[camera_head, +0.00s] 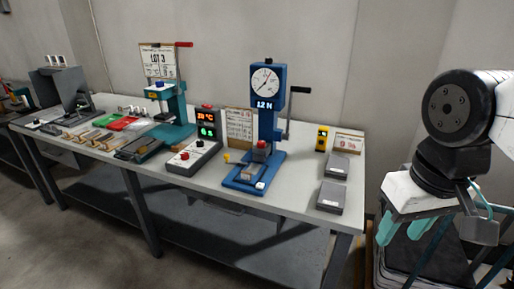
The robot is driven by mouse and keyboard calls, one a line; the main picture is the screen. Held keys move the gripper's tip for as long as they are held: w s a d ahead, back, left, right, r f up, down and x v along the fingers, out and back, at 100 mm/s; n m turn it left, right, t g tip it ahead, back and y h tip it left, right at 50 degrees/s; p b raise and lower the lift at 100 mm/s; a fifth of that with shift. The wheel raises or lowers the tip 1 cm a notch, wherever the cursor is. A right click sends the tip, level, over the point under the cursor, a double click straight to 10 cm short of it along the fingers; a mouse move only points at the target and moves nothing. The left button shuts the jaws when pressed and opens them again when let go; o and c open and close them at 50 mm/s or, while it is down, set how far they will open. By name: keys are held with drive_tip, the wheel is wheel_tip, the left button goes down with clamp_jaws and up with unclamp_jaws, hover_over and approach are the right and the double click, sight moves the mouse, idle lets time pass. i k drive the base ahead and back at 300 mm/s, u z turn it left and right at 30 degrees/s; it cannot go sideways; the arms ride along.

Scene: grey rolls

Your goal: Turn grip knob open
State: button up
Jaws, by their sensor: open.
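A blue force tester (268,115) stands on the bench with a round dial, a "12 N" display and a crank handle (291,104) on its right side. A red knob (261,145) sits low on its column, above a grey block (253,171) on the base. A small yellow knob (228,157) shows at the left of the base. No label tells which is the grip knob, and its setting is too small to read. My gripper (402,228), with teal fingers, is open, points down at the right, well apart from the tester and beyond the bench's right end.
The bench (225,183) also carries a control box (196,145) with red and green displays, a teal press (171,110), grey flat boxes (332,196), a yellow device (322,138) and sign boards. Its front edge lies clear. Floor is free before the bench.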

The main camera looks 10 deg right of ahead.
sight(261, 143)
drive_tip(key=u, duration=0.05)
drive_tip(key=k, duration=0.55)
drive_tip(key=u, duration=0.95)
drive_tip(key=i, duration=1.7)
drive_tip(key=z, duration=0.85)
